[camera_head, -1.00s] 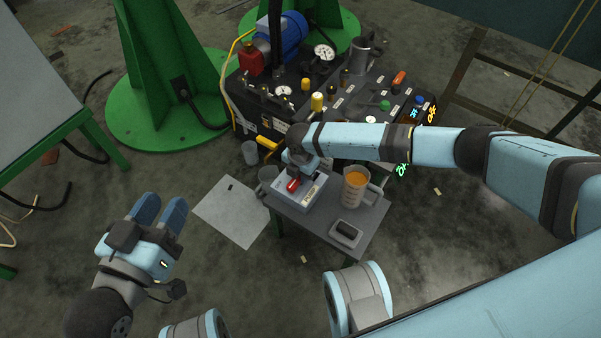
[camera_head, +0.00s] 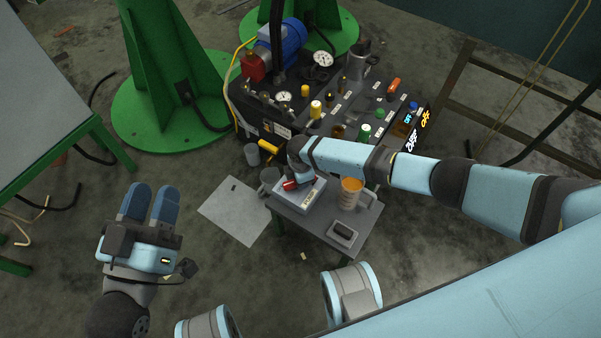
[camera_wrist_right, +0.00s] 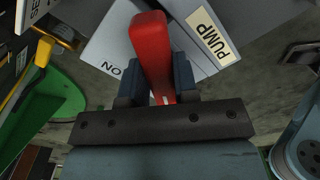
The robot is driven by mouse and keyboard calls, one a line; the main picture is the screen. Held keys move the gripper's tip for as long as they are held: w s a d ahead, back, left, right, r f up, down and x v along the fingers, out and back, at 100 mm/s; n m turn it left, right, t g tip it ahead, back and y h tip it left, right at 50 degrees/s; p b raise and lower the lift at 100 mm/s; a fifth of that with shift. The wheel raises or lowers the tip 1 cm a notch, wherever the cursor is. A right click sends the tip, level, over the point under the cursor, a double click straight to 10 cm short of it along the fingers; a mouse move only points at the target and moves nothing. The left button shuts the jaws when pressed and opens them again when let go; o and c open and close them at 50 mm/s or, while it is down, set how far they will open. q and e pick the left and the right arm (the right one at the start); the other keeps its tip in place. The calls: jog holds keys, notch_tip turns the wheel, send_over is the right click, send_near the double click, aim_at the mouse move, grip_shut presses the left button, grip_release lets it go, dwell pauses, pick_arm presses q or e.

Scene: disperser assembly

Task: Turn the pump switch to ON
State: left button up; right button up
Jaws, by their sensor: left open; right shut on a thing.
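The pump switch's red handle (camera_wrist_right: 152,45) stands between the fingers of my right gripper (camera_wrist_right: 158,80) in the right wrist view. The gripper is shut on it. The handle runs away from the fingers over the pale switch box (camera_wrist_right: 108,45), between a PUMP label (camera_wrist_right: 211,38) and printed letters that look like NO, perhaps ON upside down. In the head view the box (camera_head: 314,187) sits on a small grey table, and the red handle (camera_head: 289,185) shows at its left under my right wrist. The right fingers are mostly hidden there. My left gripper (camera_head: 152,200) is open and empty, far left of the table.
A jug of orange liquid (camera_head: 350,194) and a small dark-topped device (camera_head: 343,234) stand on the grey table (camera_head: 300,225). Behind is a black machine with a blue motor (camera_head: 284,43), gauges, knobs and lit signs (camera_head: 427,117). A pale sheet (camera_head: 230,213) lies on the floor.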

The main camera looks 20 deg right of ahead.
jog(key=m+p, duration=0.1)
jog(key=m, duration=0.1)
jog(key=m+p, duration=0.2)
jog(key=m, duration=0.1)
jog(key=m+p, duration=0.2)
jog(key=m, duration=0.1)
jog(key=shift+s, duration=0.25)
pick_arm(q)
jog(key=s+a+f+g+y, duration=0.1)
jog(key=a+f+g+y, duration=0.1)
jog(key=f, duration=0.4)
jog(key=s+a+f+g+y+p, duration=0.1)
jog(key=a+f+g+y, duration=0.1)
jog(key=f, duration=0.3)
jog(key=shift+a+f+g+y, duration=0.4)
jog(key=shift+a+g, duration=0.1)
jog(key=shift+g, duration=0.4)
pick_arm(e)
jog(key=shift+m, duration=1.6)
jog(key=o, duration=0.9)
pick_arm(q)
jog(key=shift+f, duration=0.1)
